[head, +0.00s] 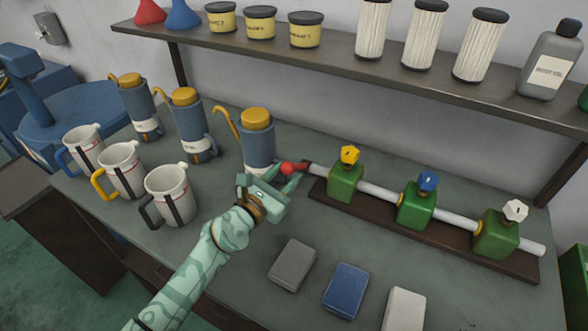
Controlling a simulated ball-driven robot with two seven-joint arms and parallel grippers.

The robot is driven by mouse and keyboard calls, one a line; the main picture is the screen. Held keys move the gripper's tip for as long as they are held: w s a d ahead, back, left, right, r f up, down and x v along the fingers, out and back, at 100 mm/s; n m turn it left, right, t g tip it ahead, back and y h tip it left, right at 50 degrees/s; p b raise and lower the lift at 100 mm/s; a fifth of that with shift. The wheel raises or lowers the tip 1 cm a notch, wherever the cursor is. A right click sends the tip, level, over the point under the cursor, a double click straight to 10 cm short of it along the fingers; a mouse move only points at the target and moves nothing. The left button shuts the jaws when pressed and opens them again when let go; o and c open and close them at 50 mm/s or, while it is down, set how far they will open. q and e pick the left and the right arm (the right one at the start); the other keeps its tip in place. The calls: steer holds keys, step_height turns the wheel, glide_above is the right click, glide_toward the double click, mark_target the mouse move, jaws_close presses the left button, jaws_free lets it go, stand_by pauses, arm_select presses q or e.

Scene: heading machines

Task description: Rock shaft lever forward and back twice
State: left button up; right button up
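A white shaft (379,192) runs through green bearing blocks (345,183) on a dark brown base board (321,194). At its left end is a short dark lever with a red ball knob (289,169). My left gripper (287,174) reaches the knob from the front left, its fingertips right at the red ball. The fingers look to be on either side of it, but I cannot tell whether they grip it. The blocks carry a yellow cap (349,155), a blue cap (428,181) and a white cap (515,211). My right gripper does not show.
Blue-grey oilers with yellow lids (257,118) stand just behind the gripper; grey mugs (171,194) stand to its left. Grey (293,264), blue (346,290) and white (404,309) blocks lie in front. A shelf (330,60) with jars and filters overhangs the back.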

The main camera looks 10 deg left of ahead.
mark_target(298, 167)
arm_select(q)
steer(key=shift+b+x, duration=0.4)
steer(key=shift+x, duration=1.4)
steer(key=shift+c, duration=0.3)
jaws_close()
